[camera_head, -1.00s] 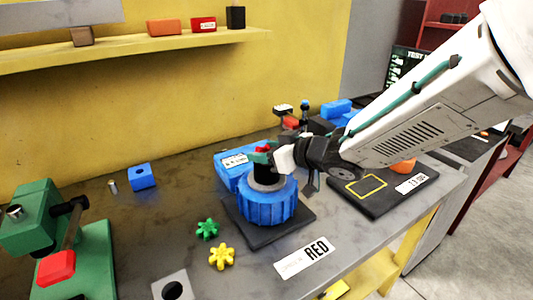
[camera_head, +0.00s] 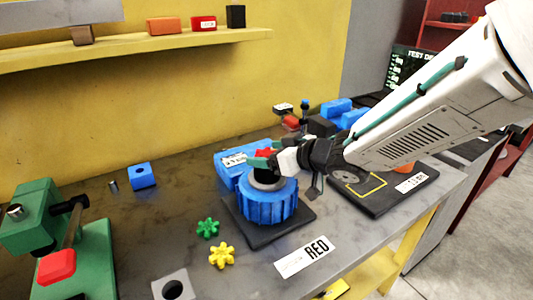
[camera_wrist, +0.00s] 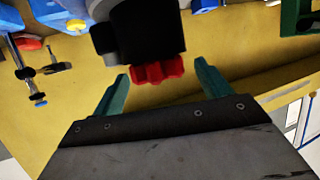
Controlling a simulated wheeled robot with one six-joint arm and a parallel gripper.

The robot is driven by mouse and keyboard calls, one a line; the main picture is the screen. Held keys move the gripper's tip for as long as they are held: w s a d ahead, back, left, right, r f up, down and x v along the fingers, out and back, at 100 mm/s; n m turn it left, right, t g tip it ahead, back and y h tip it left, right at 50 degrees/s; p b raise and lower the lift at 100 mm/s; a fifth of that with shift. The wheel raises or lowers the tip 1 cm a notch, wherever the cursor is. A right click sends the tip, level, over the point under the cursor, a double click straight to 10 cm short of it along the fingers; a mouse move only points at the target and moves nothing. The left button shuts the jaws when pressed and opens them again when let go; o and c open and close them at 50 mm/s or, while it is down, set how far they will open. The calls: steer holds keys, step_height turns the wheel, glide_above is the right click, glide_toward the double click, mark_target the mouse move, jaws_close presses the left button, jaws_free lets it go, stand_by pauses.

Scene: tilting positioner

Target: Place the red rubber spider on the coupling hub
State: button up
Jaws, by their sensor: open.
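The red rubber spider (camera_head: 265,153) sits at the top of the black coupling hub (camera_head: 266,176), which stands in the blue ribbed ring of the positioner (camera_head: 268,206). In the wrist view the red spider (camera_wrist: 158,72) lies against the end face of the black hub (camera_wrist: 146,32); I cannot tell how deeply it sits. My gripper (camera_head: 262,161) is open, its teal fingers at the hub's top. In the wrist view the fingers of my gripper (camera_wrist: 160,82) stand apart on either side of the spider, with a visible gap on each side.
A green spider (camera_head: 207,229) and a yellow spider (camera_head: 221,255) lie in front of the positioner. A blue block (camera_head: 230,163) stands close behind it. A green vise-like fixture (camera_head: 45,222) is at left. A black plate (camera_head: 380,200) is at right, beneath my arm.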

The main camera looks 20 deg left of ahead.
steer(key=v, duration=1.1)
steer(key=shift+d, duration=0.15)
steer(key=w+d+r+m+t+h, duration=0.25)
steer(key=w+d+t+h, duration=0.2)
steer(key=d, duration=0.45)
steer(key=s+d+m+h, duration=0.2)
steer(key=d+m+h, duration=0.2)
steer(key=d, duration=0.6)
steer(key=s+d+m+h, duration=0.2)
steer(key=d+m+h, duration=0.15)
steer(key=d, duration=0.55)
steer(key=s+d+f+m+g, duration=0.1)
steer(key=s+d+g, duration=0.2)
steer(key=s, duration=0.8)
steer(key=s+d+f+m+g+h, duration=0.1)
steer(key=s+g, duration=0.4)
steer(key=s, duration=0.6)
steer(key=shift+s+d+m, duration=0.4)
steer(key=shift+d+m, duration=0.4)
steer(key=shift+d, duration=0.35)
steer(key=shift+g, duration=0.25)
